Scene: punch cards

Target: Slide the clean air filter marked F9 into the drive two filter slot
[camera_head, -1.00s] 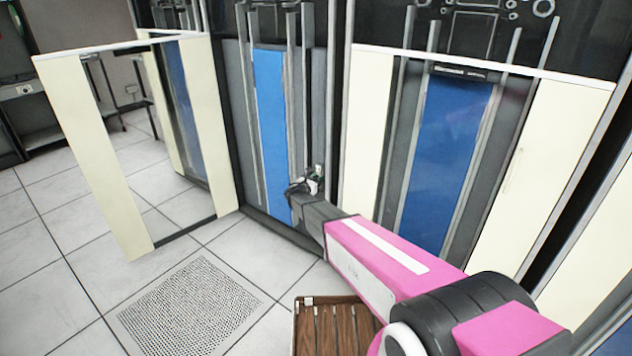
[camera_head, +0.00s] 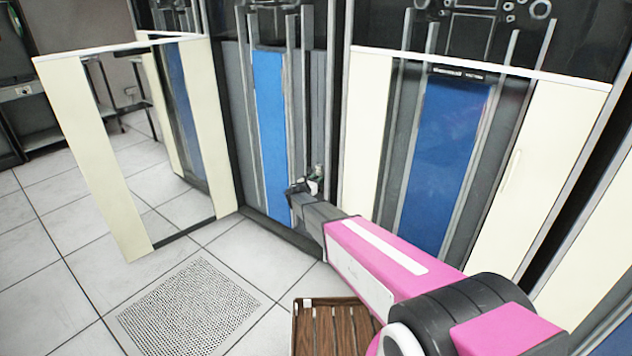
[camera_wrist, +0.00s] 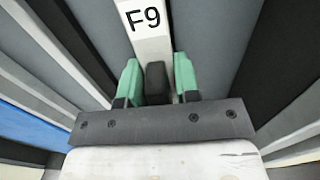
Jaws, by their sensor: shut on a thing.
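In the wrist view, a white strip marked F9 (camera_wrist: 148,40), the front of the clean air filter, runs up from between my gripper's fingers. My gripper (camera_wrist: 157,84) has two green fingertips, one on each side of a dark block at the strip's near end, and is shut on it. Grey and black panels flank the strip closely. In the head view, my gripper (camera_head: 309,183) is small, low at the front of the middle cabinet (camera_head: 270,120). The filter cannot be made out there. The slot opening is hidden, and I cannot tell how deep the filter sits.
An open cream door frame (camera_head: 108,160) stands left of the middle cabinet. The right cabinet's blue panel (camera_head: 440,160) is behind my pink arm. A slatted wooden top (camera_head: 328,325) is below the arm. A perforated floor tile (camera_head: 190,305) lies in clear floor at left.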

